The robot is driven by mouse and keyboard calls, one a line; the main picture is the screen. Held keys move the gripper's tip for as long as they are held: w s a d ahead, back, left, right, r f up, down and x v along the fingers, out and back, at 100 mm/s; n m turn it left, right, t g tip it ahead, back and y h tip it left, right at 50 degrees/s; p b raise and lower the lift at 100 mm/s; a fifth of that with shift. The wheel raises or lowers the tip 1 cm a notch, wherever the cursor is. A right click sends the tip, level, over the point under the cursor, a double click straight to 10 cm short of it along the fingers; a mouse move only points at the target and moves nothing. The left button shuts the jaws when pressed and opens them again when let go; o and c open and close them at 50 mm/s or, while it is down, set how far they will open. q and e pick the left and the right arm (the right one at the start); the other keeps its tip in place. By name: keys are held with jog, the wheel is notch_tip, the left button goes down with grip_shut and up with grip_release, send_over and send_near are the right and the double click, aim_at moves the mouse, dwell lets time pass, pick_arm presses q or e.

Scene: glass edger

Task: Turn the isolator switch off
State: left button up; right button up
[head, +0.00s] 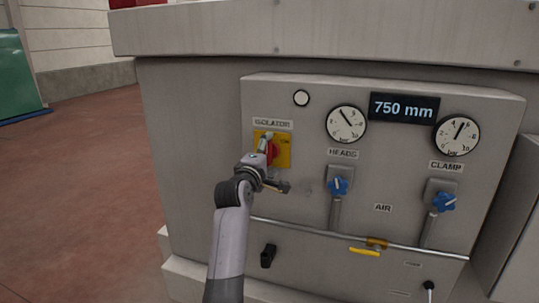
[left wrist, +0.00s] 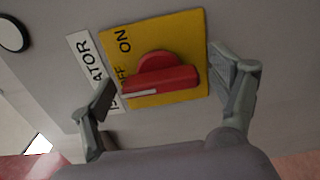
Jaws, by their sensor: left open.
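The isolator switch is a red rotary handle (head: 272,152) on a yellow plate (head: 285,151), under the ISOLATOR label (head: 272,124). In the left wrist view the red handle (left wrist: 160,82) sits on the yellow plate (left wrist: 185,30). Its white-marked end points left, beside the partly covered OFF lettering; the ON lettering (left wrist: 124,42) is clear of it. My left gripper (head: 274,165) is open at the switch. In the left wrist view its fingers (left wrist: 163,75) are on either side of the handle, with gaps visible. My right gripper is out of view.
Right of the switch are two gauges (head: 346,124) (head: 456,135), a 750 mm display (head: 404,108) and blue knobs (head: 338,187) (head: 443,202). A pipe with a yellow lever (head: 365,252) and a black handle (head: 268,256) are below. Open floor (head: 80,190) lies left.

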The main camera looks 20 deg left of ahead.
pick_arm(q)
jog(key=s, duration=0.6)
jog(key=shift+s+a, duration=0.15)
jog(key=shift+s, duration=0.25)
